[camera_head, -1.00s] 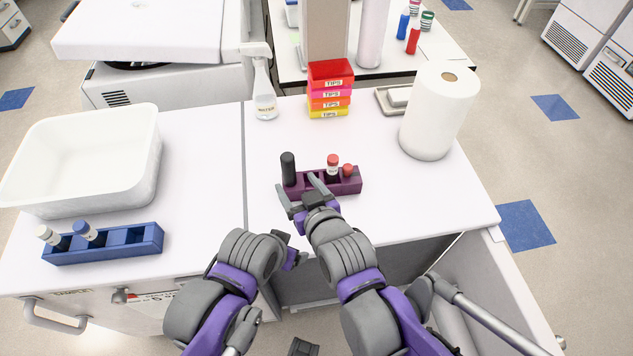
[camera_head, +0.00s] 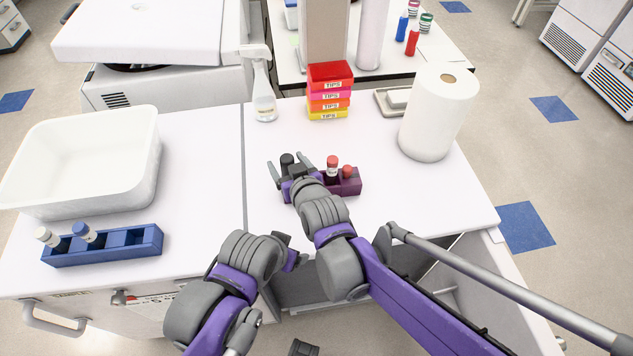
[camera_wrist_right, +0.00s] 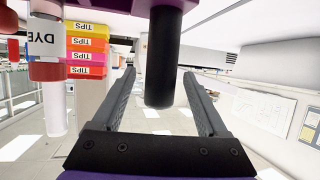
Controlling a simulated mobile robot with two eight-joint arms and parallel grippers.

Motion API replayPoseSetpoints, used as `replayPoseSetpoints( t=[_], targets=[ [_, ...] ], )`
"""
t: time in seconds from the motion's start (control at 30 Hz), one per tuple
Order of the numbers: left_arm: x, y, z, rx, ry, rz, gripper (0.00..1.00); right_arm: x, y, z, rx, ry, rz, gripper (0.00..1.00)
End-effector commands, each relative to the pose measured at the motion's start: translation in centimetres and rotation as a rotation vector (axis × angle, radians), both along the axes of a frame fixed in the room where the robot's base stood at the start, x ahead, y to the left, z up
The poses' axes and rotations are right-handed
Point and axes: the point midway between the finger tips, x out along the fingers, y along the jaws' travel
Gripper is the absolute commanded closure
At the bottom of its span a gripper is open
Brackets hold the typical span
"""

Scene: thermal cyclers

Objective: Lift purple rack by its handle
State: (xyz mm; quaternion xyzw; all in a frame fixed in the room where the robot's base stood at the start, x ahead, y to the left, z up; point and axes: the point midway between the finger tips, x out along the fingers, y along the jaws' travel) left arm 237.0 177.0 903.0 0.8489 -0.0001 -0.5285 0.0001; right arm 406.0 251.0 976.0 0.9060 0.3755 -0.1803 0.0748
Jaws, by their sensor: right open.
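The purple rack (camera_head: 350,186) stands on the white bench, partly hidden behind my right gripper. Its black upright handle (camera_head: 287,159) is at the rack's left end; red-capped tubes (camera_head: 332,167) sit further right. My right gripper (camera_head: 288,166) is open, with one finger on each side of the handle. In the right wrist view the black handle (camera_wrist_right: 163,60) stands between the two open fingers (camera_wrist_right: 160,92), with gaps on both sides. Part of the rack (camera_wrist_right: 105,14) shows at the top edge there. My left gripper (camera_head: 293,258) is low near the bench's front edge; its jaws are unclear.
A blue rack (camera_head: 105,247) with tubes and a white tub (camera_head: 80,160) are on the left. Stacked tip boxes (camera_head: 330,92), a spray bottle (camera_head: 263,95) and a paper roll (camera_head: 437,112) stand behind. The bench around the purple rack is clear.

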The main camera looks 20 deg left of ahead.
Motion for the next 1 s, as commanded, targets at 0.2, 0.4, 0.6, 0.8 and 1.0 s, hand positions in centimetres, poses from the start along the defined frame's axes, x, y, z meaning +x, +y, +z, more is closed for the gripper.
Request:
replayPoseSetpoints(
  t=[0.2,0.4,0.6,0.8,1.0],
  targets=[
    [-0.01,0.00,0.00,0.000,0.000,0.000,0.25,-0.04,-0.01,-0.01,0.000,0.000,0.000,0.33],
    [-0.01,0.00,0.00,0.000,0.000,0.000,0.25,-0.04,-0.01,0.01,0.000,0.000,0.000,0.69],
    [-0.01,0.00,0.00,0.000,0.000,0.000,0.25,-0.04,-0.03,0.01,0.000,0.000,0.000,1.00],
    [-0.01,0.00,0.00,0.000,0.000,0.000,0.25,-0.04,-0.03,0.01,0.000,0.000,0.000,1.00],
    [-0.01,0.00,0.00,0.000,0.000,0.000,0.25,-0.04,-0.03,0.02,0.000,0.000,0.000,1.00]
  ],
)
